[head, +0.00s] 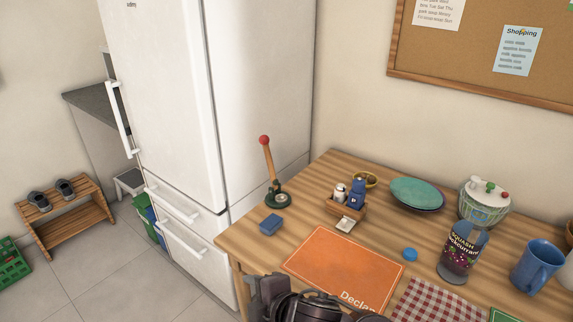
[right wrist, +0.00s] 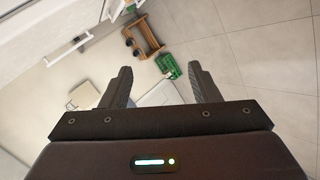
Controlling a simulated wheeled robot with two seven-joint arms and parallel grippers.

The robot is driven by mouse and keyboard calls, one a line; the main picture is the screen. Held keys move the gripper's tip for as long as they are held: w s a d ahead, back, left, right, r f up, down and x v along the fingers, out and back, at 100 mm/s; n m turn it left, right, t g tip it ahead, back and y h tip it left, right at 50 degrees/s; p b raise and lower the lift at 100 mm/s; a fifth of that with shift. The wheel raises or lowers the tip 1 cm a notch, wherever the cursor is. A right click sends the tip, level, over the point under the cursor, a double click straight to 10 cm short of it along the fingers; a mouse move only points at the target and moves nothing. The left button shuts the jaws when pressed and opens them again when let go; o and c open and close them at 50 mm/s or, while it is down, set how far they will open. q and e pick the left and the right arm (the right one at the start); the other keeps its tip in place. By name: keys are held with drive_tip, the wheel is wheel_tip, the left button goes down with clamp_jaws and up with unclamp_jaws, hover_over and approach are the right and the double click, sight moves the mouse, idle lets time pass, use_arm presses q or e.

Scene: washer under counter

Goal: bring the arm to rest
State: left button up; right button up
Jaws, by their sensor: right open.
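My right gripper (right wrist: 163,85) shows in the right wrist view with its two fingers apart and nothing between them. In the head view my right gripper and wrist (head: 300,304) are at the bottom middle, at the front edge of the wooden table (head: 250,240). They overlap the near edge of the orange mat (head: 345,268) in the picture; I cannot tell whether they touch it. Behind the fingers the right wrist view shows tiled floor. My left gripper is in neither view.
On the table are a blue sponge (head: 273,225), a tool with a red knob (head: 267,165), a condiment caddy (head: 347,206), plates (head: 416,193), a squash bottle (head: 462,252) and a blue mug (head: 537,266). A white fridge (head: 170,100) stands left. A shoe rack (head: 66,218) and green crate (head: 12,262) are on the floor.

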drive_tip(key=s+d+f+m+g+h, duration=0.1)
drive_tip(key=s+d+f+m+h, duration=0.2)
drive_tip(key=d+m, duration=0.5)
drive_tip(key=s+d+f+m+g+h, duration=0.2)
drive_tip(key=s+d+m, duration=0.4)
drive_tip(key=d, duration=0.3)
drive_tip(key=s+d+f+m+g+h, duration=0.1)
drive_tip(key=s+d+f+m+h, duration=0.2)
drive_tip(key=d+m, duration=0.5)
drive_tip(key=s+f+n+g, duration=0.1)
drive_tip(key=s+f, duration=0.1)
drive_tip(key=f, duration=1.3)
drive_tip(key=s+f+n+g, duration=0.1)
drive_tip(key=s+f, duration=0.1)
drive_tip(key=f, duration=1.4)
drive_tip(key=s+d+f, duration=0.2)
drive_tip(key=s+f, duration=0.6)
drive_tip(key=s, duration=0.1)
drive_tip(key=s+d+f, duration=0.2)
drive_tip(key=s+f, duration=0.6)
drive_tip(key=s, duration=0.1)
drive_tip(key=shift+s+g+y+p, duration=0.3)
drive_tip(key=shift+s+g, duration=0.1)
